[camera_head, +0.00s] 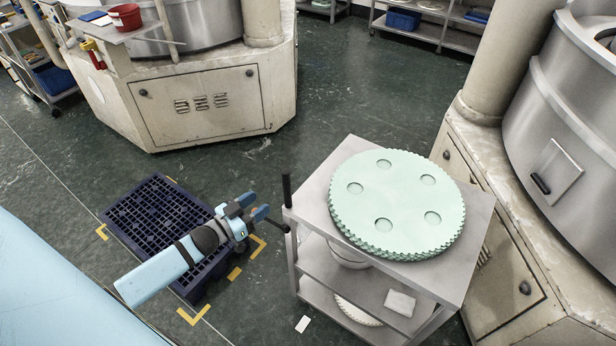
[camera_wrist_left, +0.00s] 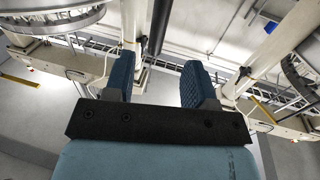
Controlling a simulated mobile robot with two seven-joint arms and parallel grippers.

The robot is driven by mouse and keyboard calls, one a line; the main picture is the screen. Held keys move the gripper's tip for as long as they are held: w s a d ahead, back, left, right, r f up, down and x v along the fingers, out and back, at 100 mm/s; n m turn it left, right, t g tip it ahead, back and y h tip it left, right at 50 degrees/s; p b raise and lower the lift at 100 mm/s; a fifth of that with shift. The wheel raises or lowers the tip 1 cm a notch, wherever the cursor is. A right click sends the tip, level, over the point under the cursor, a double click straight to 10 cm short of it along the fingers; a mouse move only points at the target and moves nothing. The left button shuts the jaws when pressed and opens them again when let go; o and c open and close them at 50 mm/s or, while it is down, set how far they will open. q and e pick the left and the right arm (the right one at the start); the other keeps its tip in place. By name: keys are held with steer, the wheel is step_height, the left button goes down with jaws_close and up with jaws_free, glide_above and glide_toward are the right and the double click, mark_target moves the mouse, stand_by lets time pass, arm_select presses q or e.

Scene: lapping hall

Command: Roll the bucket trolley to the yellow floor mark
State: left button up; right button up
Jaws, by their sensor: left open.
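A grey shelf trolley (camera_head: 312,207) stands right of centre in the head view. It carries a stack of pale green toothed discs (camera_head: 398,203). A white bucket-like vessel (camera_head: 348,255) shows partly below its top. Black handle parts (camera_head: 287,188) stick out at its left corner. My left gripper (camera_head: 254,206) is open and empty, just left of the handle. In the wrist view, a dark bar (camera_wrist_left: 157,28) shows between and beyond the open fingers (camera_wrist_left: 158,82); contact cannot be told. Yellow floor marks (camera_head: 195,316) lie around a dark blue pallet (camera_head: 150,215). My right gripper is not in view.
A machine with a cream base (camera_head: 200,105) stands at the back left, another (camera_head: 490,235) close to the trolley's right. A side shelf holds a red bucket (camera_head: 125,17). A white card (camera_head: 302,324) lies on the floor. Open green floor (camera_head: 350,95) lies behind the trolley.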

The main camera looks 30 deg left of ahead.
arm_select(q)
steer(key=p+x, duration=0.1)
steer(key=x, duration=1.1)
steer(key=shift+w+d, duration=0.1)
steer(key=shift+w, duration=0.25)
jaws_close()
